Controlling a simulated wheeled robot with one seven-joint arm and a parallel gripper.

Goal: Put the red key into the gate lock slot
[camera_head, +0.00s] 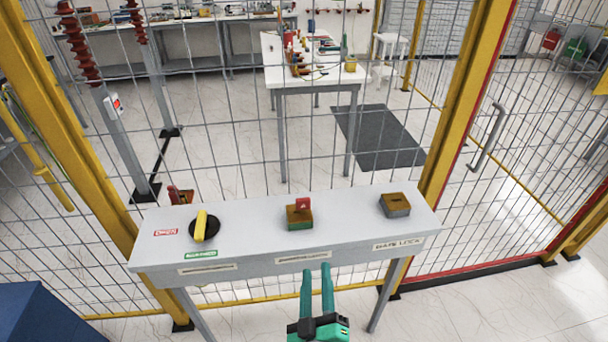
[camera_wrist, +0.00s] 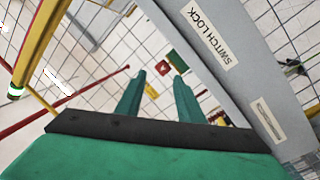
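The red key (camera_head: 302,203) stands upright in the middle lock block (camera_head: 299,219), which has a brown top and green base, on the grey shelf. In the wrist view, the red key (camera_wrist: 163,68) shows beyond the fingertips, beside the block's green side (camera_wrist: 177,61). The gate lock block (camera_head: 396,206), brown-topped and grey, sits at the shelf's right end above the "GATE LOCK" label; no key shows in it. My teal gripper (camera_head: 316,270) is in front of the shelf's front edge, below the middle block. Its fingers (camera_wrist: 159,80) are apart with nothing between them.
The grey shelf (camera_head: 345,229) also carries a yellow handle (camera_head: 201,225) on a black disc at left. A wire fence with yellow posts (camera_head: 465,95) stands behind it. A blue box (camera_head: 38,315) is at lower left. The shelf top between the blocks is clear.

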